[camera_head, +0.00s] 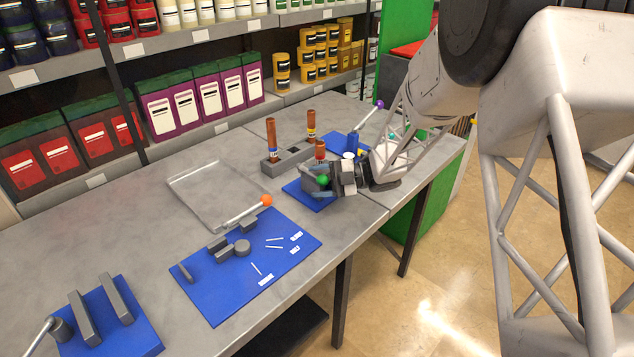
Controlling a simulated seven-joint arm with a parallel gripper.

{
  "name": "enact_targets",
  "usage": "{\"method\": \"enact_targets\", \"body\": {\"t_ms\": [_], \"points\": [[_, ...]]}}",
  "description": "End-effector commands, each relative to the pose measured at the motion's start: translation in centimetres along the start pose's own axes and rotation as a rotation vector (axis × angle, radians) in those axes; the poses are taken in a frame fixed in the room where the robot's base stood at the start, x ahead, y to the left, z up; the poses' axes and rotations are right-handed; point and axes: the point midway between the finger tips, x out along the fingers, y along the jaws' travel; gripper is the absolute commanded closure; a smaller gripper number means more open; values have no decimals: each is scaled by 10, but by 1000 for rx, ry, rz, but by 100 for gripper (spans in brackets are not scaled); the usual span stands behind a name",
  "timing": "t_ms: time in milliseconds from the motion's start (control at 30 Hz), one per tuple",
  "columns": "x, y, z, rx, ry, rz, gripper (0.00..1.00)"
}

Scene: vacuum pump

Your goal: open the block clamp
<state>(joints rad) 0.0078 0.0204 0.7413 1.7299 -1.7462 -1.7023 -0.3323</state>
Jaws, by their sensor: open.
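Several fixtures on blue plates could be the block clamp; I cannot tell for certain which one it is. My gripper (316,181) is open over the small blue plate (308,195) in the middle of the table. A green ball (322,180) shows at the jaws; whether they touch it is unclear. The gripper hides most of the fixture under it. A lever with an orange ball (267,200) slants up from the large blue plate (215,305), which bears grey blocks. At the front left, a blue plate (130,335) bears two grey bars and a lever.
A clear tray (190,190) lies behind the large plate. A grey rack (288,158) holding brown-topped tubes stands behind my gripper. A purple-ball lever (379,104) rises at the back right. Stocked shelves (205,125) line the back. The table's front edge is close to my gripper.

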Motion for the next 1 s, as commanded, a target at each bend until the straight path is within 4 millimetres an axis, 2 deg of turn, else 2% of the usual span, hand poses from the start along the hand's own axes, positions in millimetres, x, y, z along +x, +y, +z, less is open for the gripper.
{"method": "enact_targets", "body": {"t_ms": [600, 800, 1000], "points": [[-62, -2, 1, 4, -3, 0, 39], [-72, -3, 1, 5, -1, 0, 39], [-73, -3, 1, 5, -1, 0, 39]]}}
